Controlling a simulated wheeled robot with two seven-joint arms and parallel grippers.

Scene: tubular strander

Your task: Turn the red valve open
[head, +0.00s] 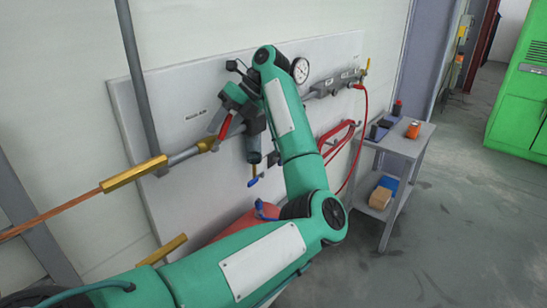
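The red valve handle (225,127) shows as a short, tilted red lever on the pipe fitting by the wall panel. My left arm is green, comes in from the lower left and bends back toward the panel. My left gripper (232,112) is at the red handle, right by its upper end. The arm and gripper hide part of the valve and the fingertips. I cannot tell whether the fingers touch the handle or are closed on it. My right gripper is not in view.
A brass-ended pipe (135,173) runs left from the valve. A pressure gauge (300,70), a blue-handled valve (252,182) and a red hose (364,125) are close by on the panel. A grey cart (408,146) stands right. Open floor lies beyond it.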

